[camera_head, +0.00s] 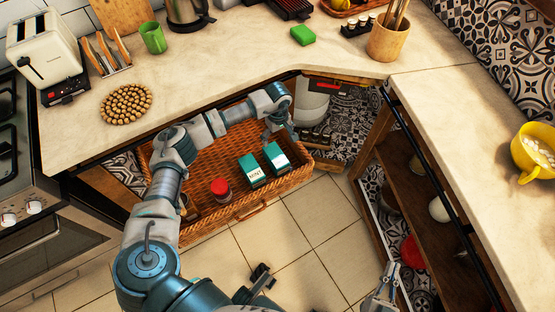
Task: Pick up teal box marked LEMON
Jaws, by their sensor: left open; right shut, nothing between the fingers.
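Two teal boxes stand side by side in a wicker basket (240,208) pulled out below the counter. The nearer-left teal box (252,170) reads MINT on its label. The other teal box (277,157), just right of it, has a white label too small to read. My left gripper (281,134) hangs over the back right of the basket, just behind and above the right teal box. It is open and looks apart from the box. My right gripper (381,298) is low at the bottom edge, away from the basket, shut and empty.
A red-lidded jar (221,189) stands in the basket left of the boxes. The counter edge (215,91) runs close behind my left arm. An open shelf unit (420,190) stands to the right. The tiled floor (310,230) in front is largely clear.

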